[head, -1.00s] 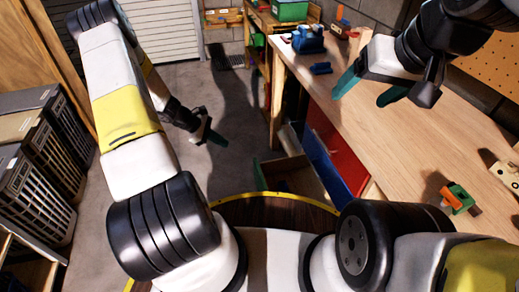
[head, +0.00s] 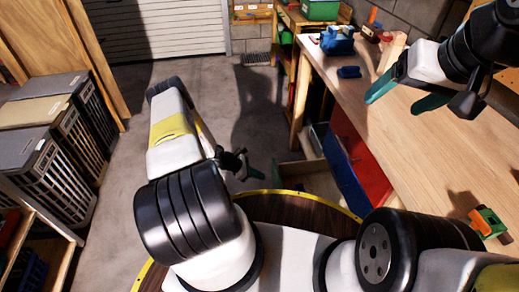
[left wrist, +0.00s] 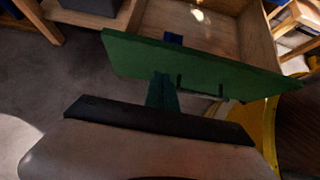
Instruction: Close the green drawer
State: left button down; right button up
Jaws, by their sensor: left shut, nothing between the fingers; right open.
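The green drawer shows in the left wrist view as a green front panel (left wrist: 205,70) with a dark handle and a wooden open box behind it. It stands pulled out. In the head view its wooden inside (head: 318,184) shows low beside the workbench, and its front is mostly hidden. My left gripper (head: 256,173) is shut and empty, just outside the drawer front. In the left wrist view its teal fingers (left wrist: 163,88) overlap the panel left of the handle; I cannot tell if they touch. My right gripper (head: 408,98) is open and empty above the workbench.
A blue drawer front (head: 343,176) stands out above the green drawer, with a red one (head: 362,152) beside it. The workbench (head: 430,140) holds a blue vise and an orange-green tool (head: 487,222). Laundry baskets (head: 60,150) line the left. The floor between is clear.

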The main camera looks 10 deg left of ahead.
aim_at(276, 177)
pick_arm(q)
jog(key=d, duration=0.1)
jog(key=w+d, duration=0.1)
jog(key=d, duration=0.1)
jog(key=shift+w+d+f, duration=0.25)
jog(key=shift+d+f, duration=0.05)
jog(key=shift+f, duration=0.05)
jog(key=shift+w+d, duration=0.2)
jog(key=shift+d, duration=0.25)
jog(key=w+d, duration=0.4)
jog(key=d, duration=0.6)
jog(key=w+d, duration=0.4)
jog(key=d, duration=0.6)
jog(key=shift+w+d, duration=0.2)
jog(key=shift+w, duration=0.05)
